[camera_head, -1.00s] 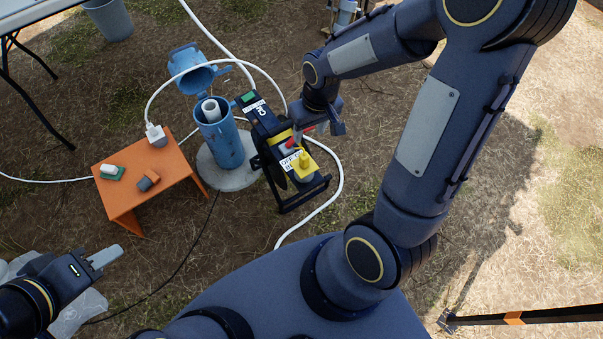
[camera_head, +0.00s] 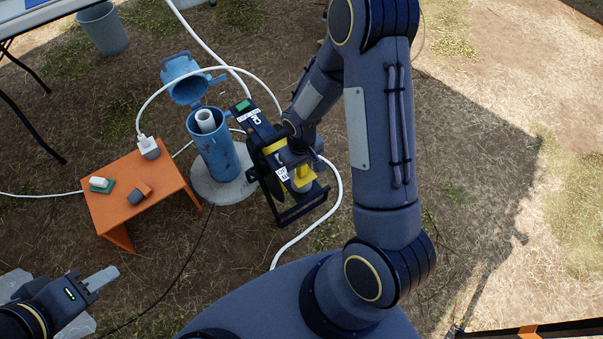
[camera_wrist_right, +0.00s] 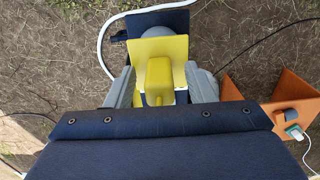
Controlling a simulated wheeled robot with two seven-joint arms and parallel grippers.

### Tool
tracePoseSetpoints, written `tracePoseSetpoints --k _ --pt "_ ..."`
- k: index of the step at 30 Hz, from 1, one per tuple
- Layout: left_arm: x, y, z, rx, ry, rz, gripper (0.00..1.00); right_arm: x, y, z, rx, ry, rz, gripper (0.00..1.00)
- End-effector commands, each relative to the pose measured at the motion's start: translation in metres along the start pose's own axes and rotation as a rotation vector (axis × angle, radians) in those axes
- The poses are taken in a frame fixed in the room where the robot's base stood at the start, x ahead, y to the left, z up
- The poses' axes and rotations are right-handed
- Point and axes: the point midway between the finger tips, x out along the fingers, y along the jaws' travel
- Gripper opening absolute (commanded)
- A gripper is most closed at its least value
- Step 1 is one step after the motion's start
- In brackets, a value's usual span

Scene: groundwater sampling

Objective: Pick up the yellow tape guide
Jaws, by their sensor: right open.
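The yellow tape guide (camera_head: 305,178) sits on the black-framed reel unit (camera_head: 283,212), which stands on the ground beside the blue well pipe. In the right wrist view the guide (camera_wrist_right: 158,82) shows a flat plate with a raised block. My right gripper (camera_wrist_right: 161,92) is open, with one grey finger on each side of the raised block. I cannot tell whether the fingers touch it. In the head view my right gripper (camera_head: 300,160) partly hides the guide. My left gripper (camera_head: 101,279) is at the lower left, away from the reel; its finger gap is not clear.
The blue well pipe (camera_head: 218,158) with its open cap (camera_head: 183,78) stands on a round concrete pad (camera_head: 222,190). An orange stool (camera_head: 125,208) with small items is to its left. A white hose (camera_head: 335,205) curves around the reel. Bare ground lies to the right.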

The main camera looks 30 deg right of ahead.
Motion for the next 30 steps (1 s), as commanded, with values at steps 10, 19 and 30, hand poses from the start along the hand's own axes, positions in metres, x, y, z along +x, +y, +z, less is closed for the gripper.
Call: tracePoseSetpoints --k 10,19,30 --pt "0.0 0.0 0.0 0.0 0.0 0.0 0.36 0.0 0.0 0.0 0.0 0.0 0.0 0.29" --pt "0.0 0.0 0.0 0.0 0.0 0.0 0.36 -0.001 0.0 0.0 0.0 0.0 0.0 0.0" --pt "-0.004 0.002 -0.002 0.0 0.0 0.0 0.36 -0.015 0.0 -0.001 0.0 0.002 0.001 0.0"
